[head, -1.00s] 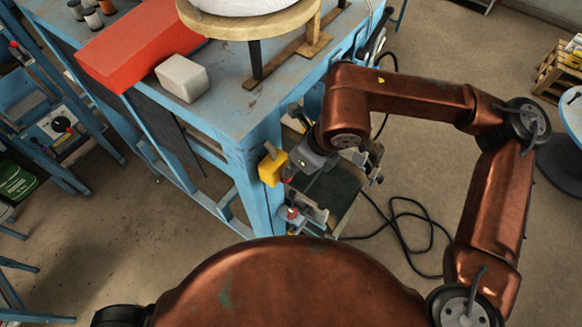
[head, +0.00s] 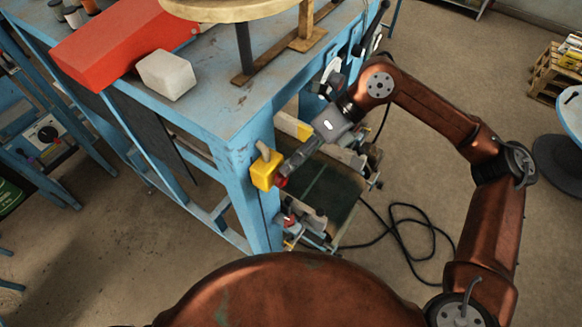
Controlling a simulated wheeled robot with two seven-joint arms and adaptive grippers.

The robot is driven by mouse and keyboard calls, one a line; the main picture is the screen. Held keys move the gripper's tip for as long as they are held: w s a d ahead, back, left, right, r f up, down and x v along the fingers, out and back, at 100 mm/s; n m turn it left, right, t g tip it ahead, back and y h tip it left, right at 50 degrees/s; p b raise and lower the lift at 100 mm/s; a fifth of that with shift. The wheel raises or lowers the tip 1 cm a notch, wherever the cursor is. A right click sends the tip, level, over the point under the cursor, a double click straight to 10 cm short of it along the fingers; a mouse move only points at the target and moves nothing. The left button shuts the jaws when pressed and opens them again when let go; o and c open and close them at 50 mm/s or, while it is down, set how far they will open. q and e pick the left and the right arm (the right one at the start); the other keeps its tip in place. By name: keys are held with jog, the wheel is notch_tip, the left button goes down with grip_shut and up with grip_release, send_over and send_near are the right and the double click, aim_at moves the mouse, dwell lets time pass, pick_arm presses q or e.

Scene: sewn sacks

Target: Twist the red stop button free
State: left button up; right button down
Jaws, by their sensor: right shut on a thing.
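The red stop button (head: 281,183) sits on the front of a yellow box (head: 263,172), which is fixed to the leg of the blue workbench (head: 247,145). My right gripper (head: 285,176) comes in from the upper right and is shut on the button. Its fingers cover most of the button, so only a small red part shows. My left gripper is not in view.
A clamp-like fitting (head: 310,226) is just below the button. A black cable (head: 405,225) lies on the open floor to the right.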

jog(key=shift+w+d+f+g+y+b, duration=0.15)
jog(key=shift+f+g+y+b, duration=0.25)
jog(key=shift+f+g, duration=0.25)
jog(key=c, duration=2)
grip_release()
jog(key=shift+r, duration=0.3)
jog(key=v, duration=1.2)
